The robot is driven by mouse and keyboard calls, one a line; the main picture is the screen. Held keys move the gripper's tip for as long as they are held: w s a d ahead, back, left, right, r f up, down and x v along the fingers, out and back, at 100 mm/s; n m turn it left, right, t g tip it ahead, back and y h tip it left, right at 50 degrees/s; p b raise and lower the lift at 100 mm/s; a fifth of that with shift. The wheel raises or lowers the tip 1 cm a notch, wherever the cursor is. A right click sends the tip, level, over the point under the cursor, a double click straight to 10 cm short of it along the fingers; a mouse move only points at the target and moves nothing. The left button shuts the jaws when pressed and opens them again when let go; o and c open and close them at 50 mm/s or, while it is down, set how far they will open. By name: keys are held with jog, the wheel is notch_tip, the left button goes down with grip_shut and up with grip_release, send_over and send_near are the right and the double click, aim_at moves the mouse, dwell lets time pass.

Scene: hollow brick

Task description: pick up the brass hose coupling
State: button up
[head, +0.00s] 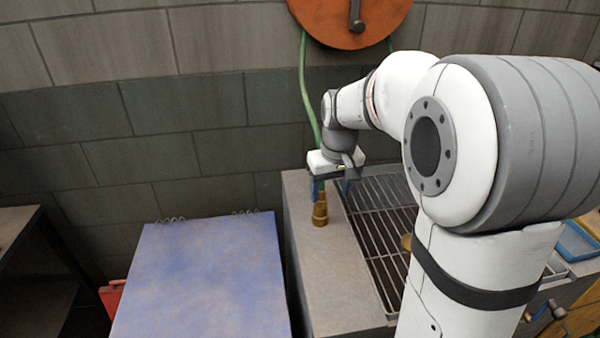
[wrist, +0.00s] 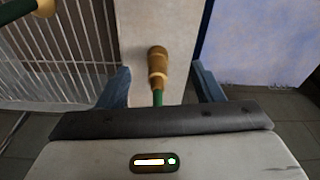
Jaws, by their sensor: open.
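The brass hose coupling (head: 320,210) is on the end of the green hose (head: 308,95), at the pale ledge beside the metal grate. In the wrist view the coupling (wrist: 157,68) shows ahead of my gripper, over the pale ledge. My gripper (head: 329,187) is open and empty, just above the coupling in the head view. In the wrist view its two blue fingers (wrist: 162,84) stand on either side of the green hose and the coupling's near end, apart from both. Whether the coupling touches the ledge I cannot tell.
The metal grate (head: 378,215) lies right of the ledge (head: 335,285). Another brass piece (head: 406,242) is over the grate, partly behind my arm. A blue-topped surface (head: 205,275) is at left. An orange reel (head: 340,15) hangs on the brick wall.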

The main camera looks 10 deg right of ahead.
aim_at(322, 189)
jog(key=w, duration=0.2)
jog(key=w+f, duration=0.1)
jog(key=w, duration=0.3)
jog(key=shift+w+f+p, duration=0.3)
jog(key=shift+w+f, duration=0.05)
jog(key=f, duration=0.2)
jog(key=w+f, duration=0.1)
jog(key=f, duration=0.2)
jog(key=f+p, duration=0.1)
jog(key=f, duration=0.1)
jog(key=shift+w+a+f, duration=0.1)
jog(key=shift+w+f, duration=0.1)
jog(key=shift+f, duration=0.15)
jog(key=shift+n, duration=0.3)
jog(key=c, duration=1.1)
jog(key=shift+r, duration=0.1)
